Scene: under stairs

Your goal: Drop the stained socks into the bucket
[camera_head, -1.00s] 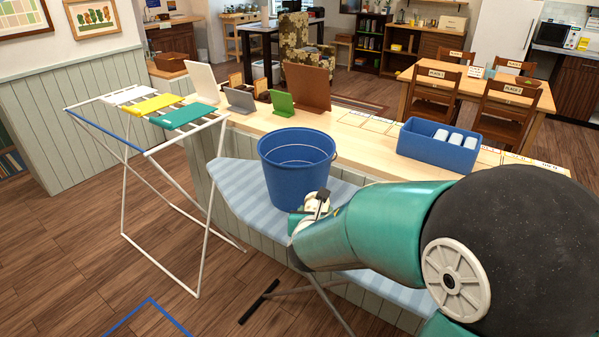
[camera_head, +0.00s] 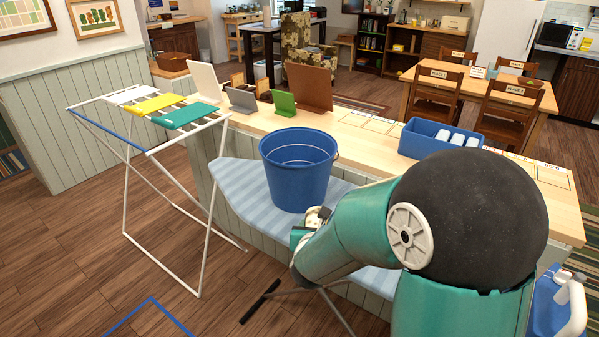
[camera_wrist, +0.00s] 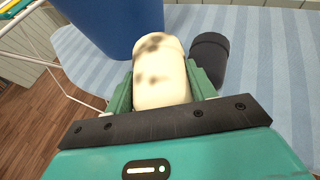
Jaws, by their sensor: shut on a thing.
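A cream rolled sock with dark stains (camera_wrist: 160,72) sits between the green fingers of my gripper (camera_wrist: 163,88), which is shut on it. A dark grey rolled sock (camera_wrist: 209,58) is on the striped ironing board just right of the gripper in the wrist view; I cannot tell whether it is stained. The blue bucket (camera_head: 297,178) stands upright on the board, and its side (camera_wrist: 100,22) shows at the top left of the wrist view. In the head view my gripper (camera_head: 311,226) is low by the bucket's near right side, partly hidden by my arm.
The ironing board (camera_head: 232,185) stands along a wooden counter (camera_head: 345,135). A drying rack (camera_head: 125,165) with coloured cloths is at left. A blue bin with white rolls (camera_head: 422,146) is on the counter. A blue object with a white handle (camera_head: 548,310) is at lower right.

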